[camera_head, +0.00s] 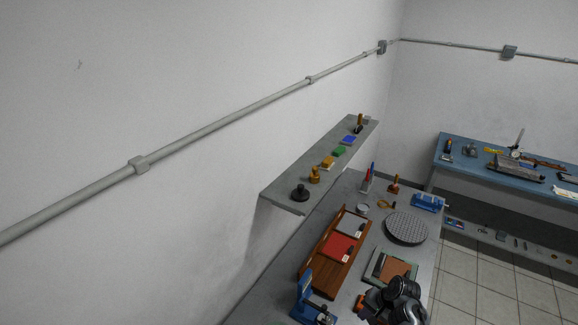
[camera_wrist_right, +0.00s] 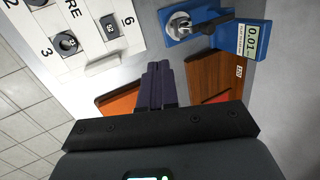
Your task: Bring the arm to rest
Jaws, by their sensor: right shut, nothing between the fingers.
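My right arm (camera_head: 395,300) shows as dark links low in the head view, at the front of the grey workbench (camera_head: 262,300). In the right wrist view my right gripper (camera_wrist_right: 158,70) has its two dark fingers pressed together with nothing between them. The fingers are over the bench, between a white numbered board (camera_wrist_right: 100,60) and a blue device with a display (camera_wrist_right: 200,27). I cannot tell their height above the bench. My left gripper is in neither view.
A wooden tray (camera_head: 322,282) with red and grey panels, a framed copper-coloured plate (camera_head: 398,267), a round perforated plate (camera_head: 406,229) and a blue vise (camera_head: 428,202) crowd the bench. A wall shelf (camera_head: 285,189) holds several small items. Tiled floor (camera_head: 490,282) is clear at right.

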